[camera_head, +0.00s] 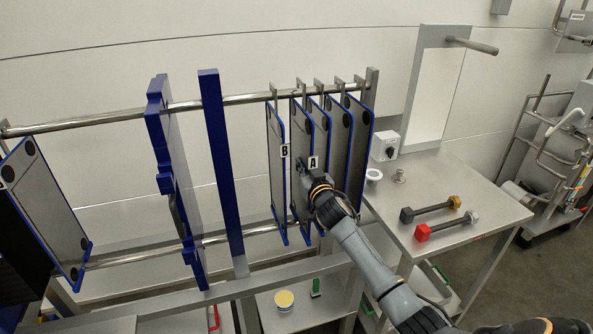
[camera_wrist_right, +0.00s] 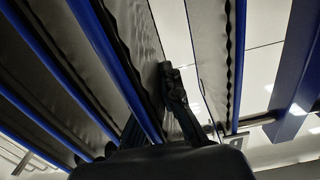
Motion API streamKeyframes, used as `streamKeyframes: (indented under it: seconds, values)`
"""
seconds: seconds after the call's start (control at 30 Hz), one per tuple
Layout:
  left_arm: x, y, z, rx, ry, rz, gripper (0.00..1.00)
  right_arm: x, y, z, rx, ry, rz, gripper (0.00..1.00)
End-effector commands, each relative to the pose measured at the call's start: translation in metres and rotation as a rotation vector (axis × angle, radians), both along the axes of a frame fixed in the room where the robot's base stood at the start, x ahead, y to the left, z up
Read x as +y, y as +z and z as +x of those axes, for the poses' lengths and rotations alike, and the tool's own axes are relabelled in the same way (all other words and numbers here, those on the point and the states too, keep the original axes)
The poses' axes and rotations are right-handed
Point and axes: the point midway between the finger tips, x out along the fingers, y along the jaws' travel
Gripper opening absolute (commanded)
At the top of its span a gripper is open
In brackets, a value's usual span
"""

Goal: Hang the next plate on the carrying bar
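The steel carrying bar (camera_head: 240,99) runs across the frame's top. Several grey plates with blue edges hang from it by hooks near its right end. The left two carry labels: plate B (camera_head: 276,190) and plate A (camera_head: 299,125). My right gripper (camera_head: 303,164) is at plate A's front edge, one finger on its face towards plate B. In the right wrist view that finger (camera_wrist_right: 172,88) lies in the gap between plate A (camera_wrist_right: 137,45) and plate B (camera_wrist_right: 212,50). The other finger is mostly hidden, so its grip is unclear. My left gripper is not in view.
A thick blue plate (camera_head: 170,170) and a blue upright (camera_head: 223,170) stand left of the hanging plates, with a gap between. Another plate (camera_head: 45,195) is at the far left. The steel table (camera_head: 450,180) at right holds two bolt-like tools (camera_head: 430,208), (camera_head: 447,226).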

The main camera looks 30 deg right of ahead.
Motion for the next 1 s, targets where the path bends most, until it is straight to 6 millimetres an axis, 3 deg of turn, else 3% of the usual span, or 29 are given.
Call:
streamKeyframes:
  seconds: [0.6,1.0]
  values:
    - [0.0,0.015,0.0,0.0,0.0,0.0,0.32,0.007,0.003,-0.028,-0.004,0.001,-0.001,0.0]
    - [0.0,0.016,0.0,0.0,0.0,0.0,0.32,0.007,0.003,-0.03,-0.004,0.0,-0.001,0.0]
